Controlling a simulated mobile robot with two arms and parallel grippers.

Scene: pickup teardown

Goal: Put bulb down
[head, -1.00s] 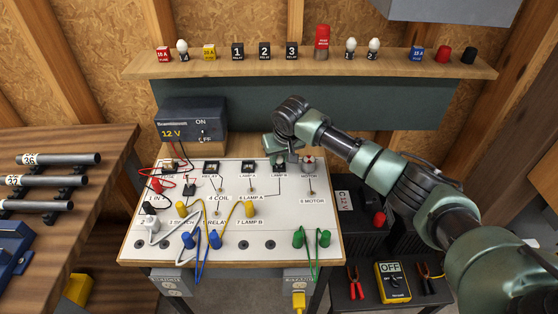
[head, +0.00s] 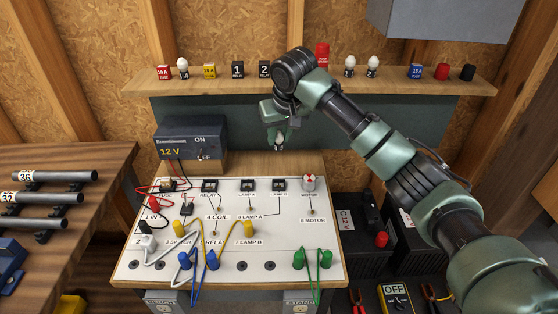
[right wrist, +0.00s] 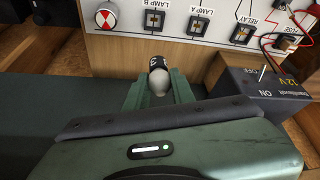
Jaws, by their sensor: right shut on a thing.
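My right gripper (head: 278,143) is shut on a bulb, above the wooden strip behind the white test board (head: 290,225). In the right wrist view the bulb (right wrist: 160,84) has a white globe and a black base, and sits between the fingers of the gripper (right wrist: 160,95). The base points toward the board and is clear of it. The lamp B socket (head: 279,184) and lamp A socket (head: 247,185) on the board show no bulb. Two white bulbs, (head: 349,66) and (head: 373,66), stand on the shelf (head: 220,82), and another bulb (head: 183,68) stands near its left end. My left gripper is out of view.
The 12 V supply (head: 190,140) stands left of my right gripper. Fuses and relays line the shelf; my right arm hides part of it. A red and white motor (head: 309,182) sits on the board. The strip behind the board (head: 240,163) has free room.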

